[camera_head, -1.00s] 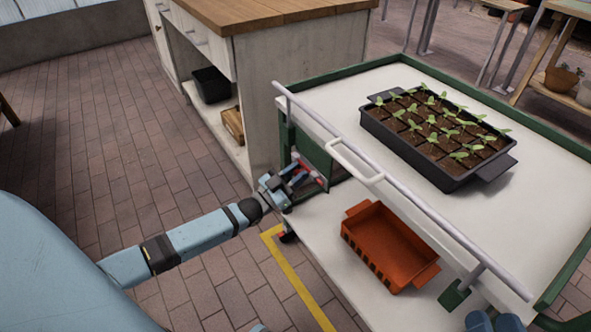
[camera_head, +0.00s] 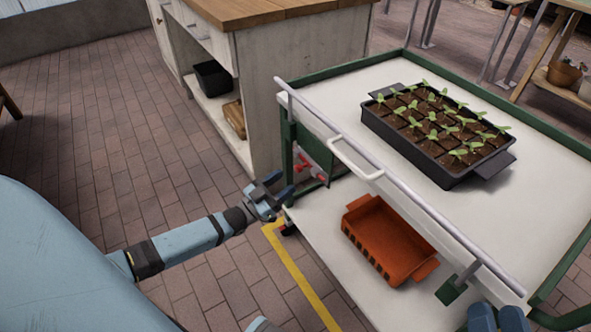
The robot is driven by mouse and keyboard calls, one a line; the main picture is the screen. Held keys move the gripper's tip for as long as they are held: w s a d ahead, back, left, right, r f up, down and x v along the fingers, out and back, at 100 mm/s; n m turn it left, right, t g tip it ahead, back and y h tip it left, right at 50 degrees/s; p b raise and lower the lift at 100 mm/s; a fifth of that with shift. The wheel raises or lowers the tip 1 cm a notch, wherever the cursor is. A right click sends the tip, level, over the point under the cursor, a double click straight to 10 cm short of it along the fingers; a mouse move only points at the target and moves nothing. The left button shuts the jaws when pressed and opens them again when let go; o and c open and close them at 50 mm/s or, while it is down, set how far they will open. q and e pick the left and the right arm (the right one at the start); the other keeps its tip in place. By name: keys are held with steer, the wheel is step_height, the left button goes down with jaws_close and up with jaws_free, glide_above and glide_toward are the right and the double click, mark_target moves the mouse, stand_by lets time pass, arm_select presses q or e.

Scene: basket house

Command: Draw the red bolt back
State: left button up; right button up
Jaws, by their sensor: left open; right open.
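The red bolt (camera_head: 312,170) sits on a grey plate at the left end of the cart, below the push bar. My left gripper (camera_head: 279,188) is open and empty, just left of the bolt and apart from it. My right gripper (camera_head: 497,318) shows only in part at the bottom right edge, below the cart's handle end, away from the bolt. How far the bolt is drawn is too small to tell.
The cart (camera_head: 345,85) carries a black seedling tray (camera_head: 440,170) on top and an orange crate (camera_head: 388,240) on its lower shelf. A wooden-topped cabinet (camera_head: 290,100) stands close behind the bolt. Brick floor lies open at the left.

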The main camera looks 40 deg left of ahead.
arm_select(q)
steer(key=p+v, duration=0.1)
steer(key=v, duration=0.6)
steer(key=shift+s+f, duration=0.2)
steer(key=shift+s, duration=0.15)
arm_select(e)
step_height(320, 180, up, 2)
steer(key=shift+s+d+r+t, duration=0.1)
steer(key=shift+r+t, duration=0.1)
steer(key=shift+t, duration=0.3)
arm_select(q)
steer(key=shift+a, duration=0.1)
